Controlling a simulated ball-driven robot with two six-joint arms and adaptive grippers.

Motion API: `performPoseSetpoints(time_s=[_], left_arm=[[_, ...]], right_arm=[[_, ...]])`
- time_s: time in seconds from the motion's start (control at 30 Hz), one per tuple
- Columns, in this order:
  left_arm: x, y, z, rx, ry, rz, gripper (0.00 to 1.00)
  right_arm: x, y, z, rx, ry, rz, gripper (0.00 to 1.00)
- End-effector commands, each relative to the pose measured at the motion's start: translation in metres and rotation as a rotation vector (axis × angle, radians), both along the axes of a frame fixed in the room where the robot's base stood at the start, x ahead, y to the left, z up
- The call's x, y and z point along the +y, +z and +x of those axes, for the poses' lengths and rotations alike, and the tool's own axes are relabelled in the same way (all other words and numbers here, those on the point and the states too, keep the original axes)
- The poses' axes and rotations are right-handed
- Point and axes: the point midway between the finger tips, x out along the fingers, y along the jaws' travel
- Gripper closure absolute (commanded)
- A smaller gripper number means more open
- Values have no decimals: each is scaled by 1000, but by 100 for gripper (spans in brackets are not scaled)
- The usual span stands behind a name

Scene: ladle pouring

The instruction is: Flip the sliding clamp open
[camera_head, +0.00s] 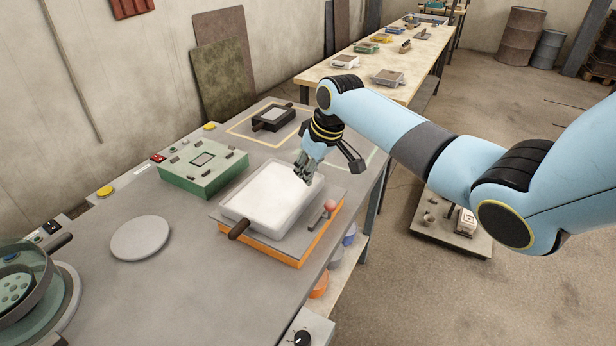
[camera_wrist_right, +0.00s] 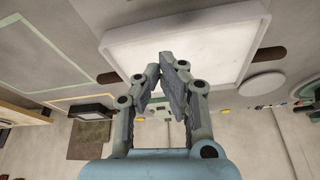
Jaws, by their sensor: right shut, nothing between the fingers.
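A clamp lever with a reddish ball knob (camera_head: 329,206) sits on the right side of a grey plate with an orange base (camera_head: 262,250). It appears upright; its exact setting is too small to tell. A white rectangular tray (camera_head: 262,228) with a dark handle stands on the same plate, left of the clamp. My right gripper (camera_head: 302,177) is shut and empty, over the far right corner of the tray, behind and above the clamp. In the right wrist view, the shut fingers (camera_wrist_right: 170,60) point at the white tray (camera_wrist_right: 185,45); the clamp does not show there. My left gripper is out of view.
A green fixture box (camera_head: 200,172) and a round grey disc (camera_head: 141,238) lie to the left. A dark small box (camera_head: 272,118) stands behind in a marked square. A pan (camera_head: 40,275) is at the far left. The bench's right edge is close to the plate.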

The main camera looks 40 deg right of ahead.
Motion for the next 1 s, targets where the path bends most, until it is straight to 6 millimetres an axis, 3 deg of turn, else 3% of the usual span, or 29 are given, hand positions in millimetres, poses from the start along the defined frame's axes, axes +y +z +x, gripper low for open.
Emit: performPoseSetpoints(time_s=[0.17, 0.4, 0.8, 1.0], left_arm=[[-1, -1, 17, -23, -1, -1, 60], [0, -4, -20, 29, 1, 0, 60], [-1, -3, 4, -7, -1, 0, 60], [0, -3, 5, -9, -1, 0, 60]], right_arm=[[-3, 33, -14, 2, 1, -3, 100], [-5, 65, -26, 4, 0, -2, 100], [-5, 73, -28, 5, 1, 1, 100], [-5, 72, -28, 4, 0, 0, 100]])
